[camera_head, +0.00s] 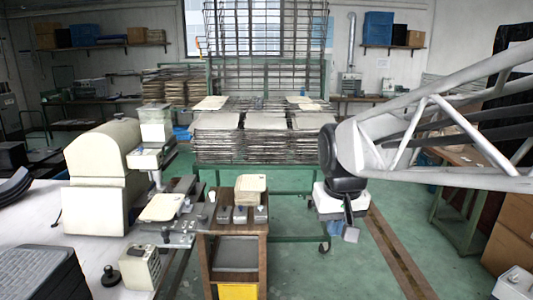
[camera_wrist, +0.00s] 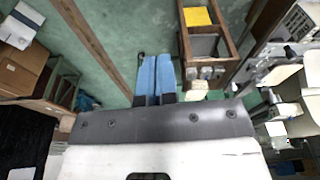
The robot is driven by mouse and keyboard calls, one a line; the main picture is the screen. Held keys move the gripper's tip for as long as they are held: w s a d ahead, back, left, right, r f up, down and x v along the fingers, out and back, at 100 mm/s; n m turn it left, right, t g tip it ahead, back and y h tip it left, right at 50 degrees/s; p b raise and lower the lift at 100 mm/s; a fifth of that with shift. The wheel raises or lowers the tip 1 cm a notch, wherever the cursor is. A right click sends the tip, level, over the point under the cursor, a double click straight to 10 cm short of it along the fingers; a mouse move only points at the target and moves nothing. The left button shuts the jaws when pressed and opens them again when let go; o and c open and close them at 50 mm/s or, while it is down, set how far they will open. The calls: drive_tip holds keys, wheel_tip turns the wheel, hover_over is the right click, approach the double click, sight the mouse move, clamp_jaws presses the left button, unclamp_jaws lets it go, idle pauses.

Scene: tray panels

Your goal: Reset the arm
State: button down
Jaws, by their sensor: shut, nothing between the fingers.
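My gripper (camera_head: 350,232) hangs at the end of my white arm, right of centre in the head view, over the green floor. In the wrist view its two blue fingers (camera_wrist: 155,75) lie side by side and touch. The gripper is shut with nothing between the fingers. It is apart from the wooden cabinet (camera_head: 207,262) to its left, and no object touches it.
A cream machine (camera_head: 100,160) stands on the white table at left. Trays (camera_head: 160,207) and small grey blocks (camera_head: 240,215) sit near the cabinet top. A green rack of panels (camera_head: 260,145) stands behind. Cardboard boxes (camera_head: 510,225) are at right.

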drive_tip(key=s+d+f, duration=0.2)
drive_tip(key=s+f, duration=0.1)
drive_tip(key=s, duration=0.5)
drive_tip(key=s+d+f+m, duration=0.1)
drive_tip(key=s+d+f, duration=0.1)
drive_tip(key=s, duration=0.6)
drive_tip(key=shift+d+f+t, duration=0.3)
drive_tip(key=shift+f, duration=0.55)
